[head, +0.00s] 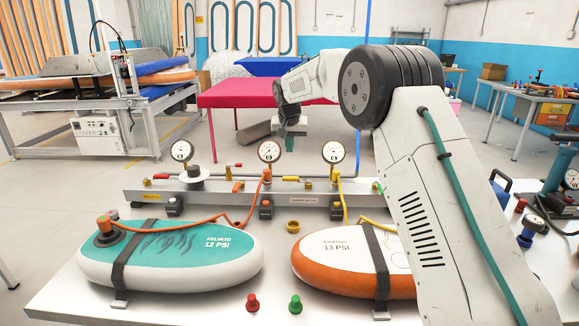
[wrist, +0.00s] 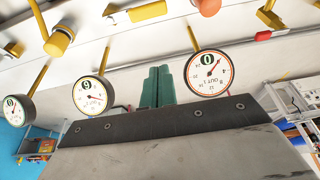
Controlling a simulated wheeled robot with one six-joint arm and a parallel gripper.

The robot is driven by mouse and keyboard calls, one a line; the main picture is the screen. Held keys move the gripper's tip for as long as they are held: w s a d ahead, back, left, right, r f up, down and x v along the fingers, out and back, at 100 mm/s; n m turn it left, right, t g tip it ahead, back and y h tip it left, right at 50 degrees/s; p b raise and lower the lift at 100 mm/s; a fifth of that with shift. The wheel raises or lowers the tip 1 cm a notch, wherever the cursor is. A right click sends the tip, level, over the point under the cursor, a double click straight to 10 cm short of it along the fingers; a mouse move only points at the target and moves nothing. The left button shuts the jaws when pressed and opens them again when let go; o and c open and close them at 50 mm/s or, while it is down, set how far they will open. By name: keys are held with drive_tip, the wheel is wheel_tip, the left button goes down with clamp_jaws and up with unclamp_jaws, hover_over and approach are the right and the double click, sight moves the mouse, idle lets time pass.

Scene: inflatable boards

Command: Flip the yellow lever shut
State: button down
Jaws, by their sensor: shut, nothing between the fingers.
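In the head view a yellow lever (head: 291,178) lies roughly along the manifold pipe, between the orange-rimmed gauge (head: 270,151) and the yellow-rimmed gauge (head: 333,152). What seems to be the same yellow lever (wrist: 147,11) shows at the top of the wrist view, lying nearly sideways. My gripper (head: 291,130) is above the manifold, between those two gauges and apart from the lever. In the wrist view its green fingers (wrist: 157,86) are together, with nothing between them. Whether the lever is open or shut, I cannot tell.
The metal manifold beam (head: 222,197) spans the white table (head: 200,306). A teal board (head: 170,262) and an orange-edged board (head: 340,280) lie strapped in front. A red knob (head: 252,303) and a green knob (head: 295,304) stand near the front edge. My arm hides the manifold's right end.

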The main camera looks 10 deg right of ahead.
sight(297, 179)
drive_tip(key=x, duration=0.3)
drive_tip(key=s+x, duration=0.1)
drive_tip(key=x, duration=0.2)
drive_tip(key=s+x, duration=0.1)
drive_tip(key=x, duration=0.2)
drive_tip(key=shift+a+f, duration=0.3)
drive_tip(key=shift+s+a+f, duration=0.1)
drive_tip(key=shift+s+a, duration=0.1)
drive_tip(key=shift+s, duration=0.55)
drive_tip(key=shift+a, duration=0.1)
